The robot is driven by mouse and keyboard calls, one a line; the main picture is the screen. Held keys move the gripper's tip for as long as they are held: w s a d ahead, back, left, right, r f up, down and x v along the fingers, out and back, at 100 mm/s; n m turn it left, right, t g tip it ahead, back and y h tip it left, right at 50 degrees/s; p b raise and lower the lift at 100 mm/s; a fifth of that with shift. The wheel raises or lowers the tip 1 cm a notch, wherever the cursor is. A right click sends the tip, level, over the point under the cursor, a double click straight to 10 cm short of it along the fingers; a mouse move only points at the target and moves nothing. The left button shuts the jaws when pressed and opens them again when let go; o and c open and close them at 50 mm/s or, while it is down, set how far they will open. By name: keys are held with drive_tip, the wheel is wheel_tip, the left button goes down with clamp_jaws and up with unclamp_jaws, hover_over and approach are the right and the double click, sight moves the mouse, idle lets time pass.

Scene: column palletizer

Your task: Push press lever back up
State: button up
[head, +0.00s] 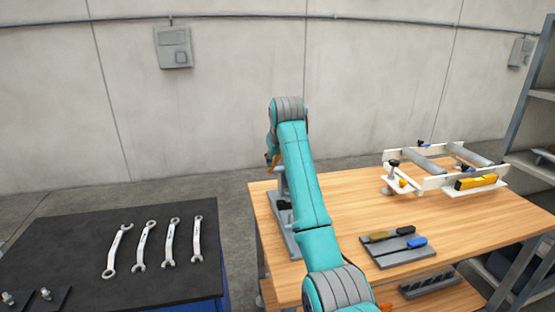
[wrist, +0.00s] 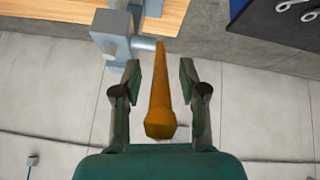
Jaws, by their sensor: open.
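The press lever (wrist: 160,90) is an orange bar with a thick faceted end. In the wrist view it lies between the two fingers of my gripper (wrist: 159,69), its thick end towards the palm. My gripper is open, with a visible gap on each side of the lever. The lever's far end meets a grey shaft on the grey press (wrist: 113,35). In the head view the press (head: 283,182) stands at the left edge of the wooden table, partly hidden by my arm. A bit of the orange lever (head: 273,161) shows there; my gripper is mostly hidden behind the arm.
The wooden table (head: 340,215) also holds a grey tray (head: 395,255) with small tools and a white roller frame (head: 440,165). A dark bench (head: 80,240) with several wrenches stands at left. A concrete wall rises behind; floor separates the tables.

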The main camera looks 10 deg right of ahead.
drive_tip(key=v, duration=1.2)
drive_tip(key=shift+s, duration=0.1)
